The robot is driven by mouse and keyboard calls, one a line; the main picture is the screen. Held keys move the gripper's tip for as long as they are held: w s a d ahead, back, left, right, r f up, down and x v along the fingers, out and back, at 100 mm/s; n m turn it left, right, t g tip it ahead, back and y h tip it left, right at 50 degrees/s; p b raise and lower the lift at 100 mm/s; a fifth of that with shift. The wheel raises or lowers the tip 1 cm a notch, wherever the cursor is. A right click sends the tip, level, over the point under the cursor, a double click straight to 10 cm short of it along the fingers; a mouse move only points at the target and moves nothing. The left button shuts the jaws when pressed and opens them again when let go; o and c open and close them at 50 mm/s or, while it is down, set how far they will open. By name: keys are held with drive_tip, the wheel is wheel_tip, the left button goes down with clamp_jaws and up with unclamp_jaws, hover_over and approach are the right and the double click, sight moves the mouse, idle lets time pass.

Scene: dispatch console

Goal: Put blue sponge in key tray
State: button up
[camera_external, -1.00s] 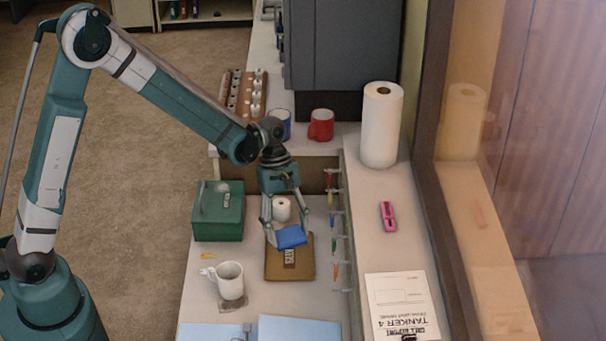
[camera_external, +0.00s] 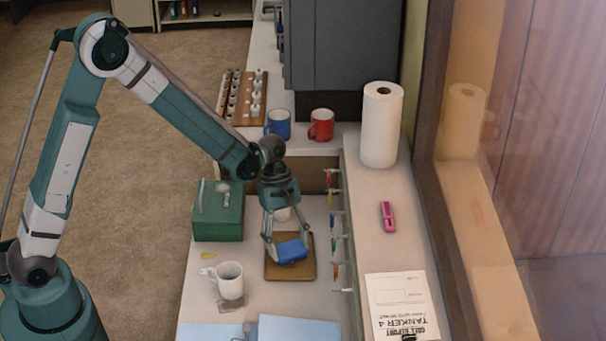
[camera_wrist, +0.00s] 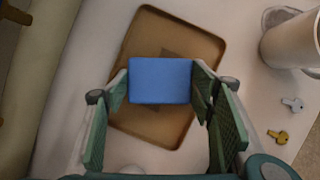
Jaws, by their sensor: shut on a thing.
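The blue sponge (camera_external: 292,251) is held between the fingertips of my gripper (camera_external: 283,245), which is shut on it. In the wrist view the sponge (camera_wrist: 160,80) spans between the two fingers of my gripper (camera_wrist: 160,84). The brown key tray (camera_external: 277,271) lies flat on the desk beneath it, and its rim (camera_wrist: 214,46) shows around the sponge in the wrist view. The sponge appears over the middle of the tray. I cannot tell whether it touches the tray floor. It hides the tray's label in part.
A white mug (camera_external: 229,281) stands left of the tray, with keys (camera_wrist: 278,136) beside it. A green box (camera_external: 218,213) stands behind the mug. Hanging keys (camera_external: 333,225) line the right side. Blue folders (camera_external: 298,328) lie in front.

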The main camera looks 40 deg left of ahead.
drive_tip(key=shift+f, duration=0.35)
drive_tip(key=o, duration=0.5)
drive_tip(key=shift+r, duration=0.15)
drive_tip(key=shift+p+v, duration=1.15)
drive_tip(key=shift+v, duration=4.9)
drive_tip(key=shift+a, duration=0.15)
